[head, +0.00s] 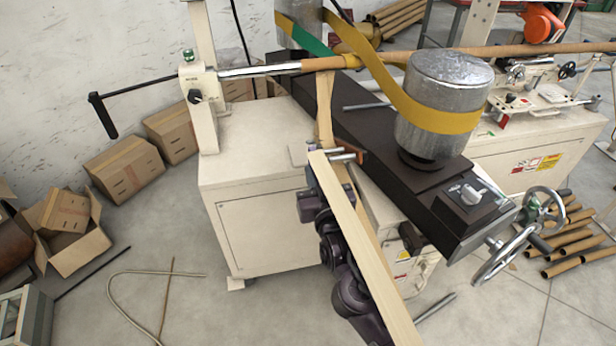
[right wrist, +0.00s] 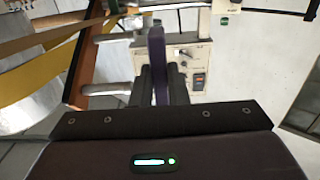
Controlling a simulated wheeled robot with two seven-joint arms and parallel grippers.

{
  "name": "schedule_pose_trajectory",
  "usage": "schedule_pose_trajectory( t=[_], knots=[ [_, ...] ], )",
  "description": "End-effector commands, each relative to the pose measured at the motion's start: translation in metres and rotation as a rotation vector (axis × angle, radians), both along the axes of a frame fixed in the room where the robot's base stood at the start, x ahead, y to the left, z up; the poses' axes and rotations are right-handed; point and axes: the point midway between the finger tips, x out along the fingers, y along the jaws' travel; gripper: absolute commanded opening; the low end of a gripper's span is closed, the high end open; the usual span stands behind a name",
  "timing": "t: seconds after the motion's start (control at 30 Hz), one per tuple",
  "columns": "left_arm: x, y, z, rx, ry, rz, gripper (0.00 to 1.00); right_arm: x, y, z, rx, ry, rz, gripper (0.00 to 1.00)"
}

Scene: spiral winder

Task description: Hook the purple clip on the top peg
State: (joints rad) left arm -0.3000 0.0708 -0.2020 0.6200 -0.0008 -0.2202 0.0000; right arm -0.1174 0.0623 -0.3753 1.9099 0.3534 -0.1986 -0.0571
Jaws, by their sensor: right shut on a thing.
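My right gripper (right wrist: 161,82) is shut on the purple clip (right wrist: 157,58), which stands upright between the dark fingers in the right wrist view. Two silver pegs lie to the left of the clip there, an upper peg (right wrist: 114,38) and a lower peg (right wrist: 106,88), both beside an orange-brown bar (right wrist: 86,62). Whether the clip touches a peg cannot be told. In the head view a silver peg shows near the cabinet's front corner, and a pale strip partly covers my right arm. The clip cannot be made out there. My left gripper is out of view.
A cream cabinet (head: 258,225) stands behind my right arm. The long pale strip (head: 370,255) runs in front of the arm. A metal drum (head: 447,85) with a yellow belt (head: 425,115) stands on a dark beam to the right. A control panel (right wrist: 190,62) lies behind the clip.

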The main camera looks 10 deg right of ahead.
Motion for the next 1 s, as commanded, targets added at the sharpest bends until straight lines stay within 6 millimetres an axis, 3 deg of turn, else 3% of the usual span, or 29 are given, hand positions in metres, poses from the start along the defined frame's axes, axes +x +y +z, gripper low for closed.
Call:
schedule_pose_trajectory(
  t=[1.0],
  knots=[
    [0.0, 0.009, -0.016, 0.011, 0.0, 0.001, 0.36, 0.002, -0.061, -0.005, -0.002, 0.001, 0.0, 0.0]
  ],
)
